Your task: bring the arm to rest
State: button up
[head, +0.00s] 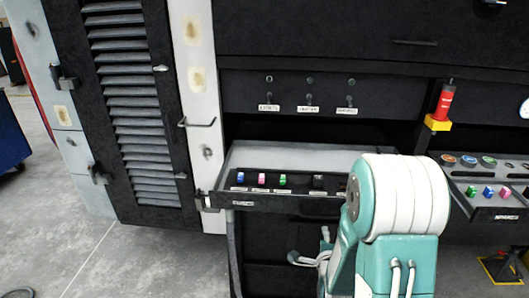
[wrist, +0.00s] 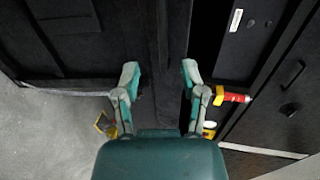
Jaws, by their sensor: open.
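My gripper (wrist: 160,75) is open in the wrist view, its two teal and grey fingers spread apart. Nothing is between the fingertips; dark panels fill the view beyond them. In the head view my teal and white arm (head: 400,200) stands folded at the lower right, in front of the drawer and dark cabinet. The arm hides part of the scene there, and I cannot make out the gripper's fingers in that view.
An open drawer (head: 275,202) holds small blue, pink and green pieces. A red cylinder (head: 446,100) sits in a yellow holder to the right; a red and yellow item (wrist: 232,98) shows beside the right finger. A louvred door (head: 135,110) stands left. Grey floor (head: 130,265) is clear at lower left.

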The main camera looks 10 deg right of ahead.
jog(key=s+a+r+n+g+y, duration=0.2)
jog(key=s+a+r+n, duration=0.15)
jog(key=r+n, duration=0.2)
jog(key=s+a+r+n+g+y, duration=0.1)
jog(key=s+a+r+n+g, duration=0.1)
jog(key=a+r+n, duration=0.3)
jog(key=s+a+r+n+g, duration=0.1)
jog(key=s+r+n, duration=0.1)
jog(key=s, duration=0.4)
jog(key=s+a+r+n+g, duration=0.1)
jog(key=s+r+n+g, duration=0.1)
jog(key=s+n, duration=0.3)
jog(key=s+a+r+n+g+y, duration=0.1)
jog(key=s+a+r+n+g, duration=0.1)
jog(key=s, duration=0.5)
notch_tip(320, 180, up, 2)
jog(key=shift+r+n, duration=0.1)
jog(key=shift+n, duration=0.65)
jog(key=shift+d, duration=0.1)
